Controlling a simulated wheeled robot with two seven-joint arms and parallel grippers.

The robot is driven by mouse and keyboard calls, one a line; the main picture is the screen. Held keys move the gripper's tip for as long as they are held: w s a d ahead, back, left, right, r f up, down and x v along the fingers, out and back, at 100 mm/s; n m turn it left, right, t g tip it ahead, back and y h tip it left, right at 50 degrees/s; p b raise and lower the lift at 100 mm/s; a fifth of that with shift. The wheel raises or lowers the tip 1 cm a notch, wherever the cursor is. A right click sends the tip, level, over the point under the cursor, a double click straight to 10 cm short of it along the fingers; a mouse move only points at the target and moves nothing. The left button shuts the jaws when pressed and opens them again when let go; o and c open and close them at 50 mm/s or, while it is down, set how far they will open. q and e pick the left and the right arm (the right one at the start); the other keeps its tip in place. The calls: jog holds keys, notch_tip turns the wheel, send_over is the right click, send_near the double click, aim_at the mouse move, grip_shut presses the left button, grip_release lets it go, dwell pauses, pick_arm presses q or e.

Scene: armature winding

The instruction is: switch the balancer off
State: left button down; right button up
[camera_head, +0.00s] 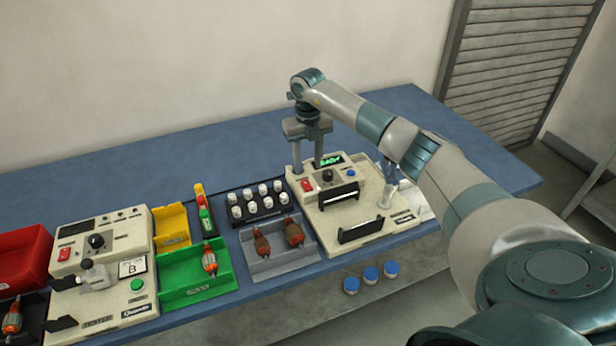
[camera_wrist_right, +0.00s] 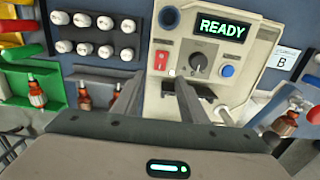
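A cream machine (camera_head: 385,215), likely the balancer, stands at the right of the bench with a green display (camera_head: 330,160). The display reads READY in the right wrist view (camera_wrist_right: 221,27). Its red switch (camera_head: 306,186) is left of a black knob (camera_head: 327,175) and a blue button (camera_head: 350,172). The switch also shows in the right wrist view (camera_wrist_right: 161,60); its position is too small to tell. My right gripper (camera_head: 307,162) points down at the machine's back left, its two fingers apart and empty. In the wrist view the switch appears just beyond the fingertips. My left gripper is not in view.
A second cream machine (camera_head: 128,236) with its own red switch stands at the left. Between them are a green tray (camera_head: 190,292), a grey tray (camera_head: 262,268) and a rack of white-capped pieces (camera_head: 240,222). The bench (camera_head: 150,172) is clear behind.

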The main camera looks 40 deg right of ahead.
aim_at(308, 188)
notch_tip(308, 188, down, 8)
jog(key=shift+r+p, duration=0.2)
jog(key=shift+p, duration=0.8)
jog(key=shift+c, duration=0.3)
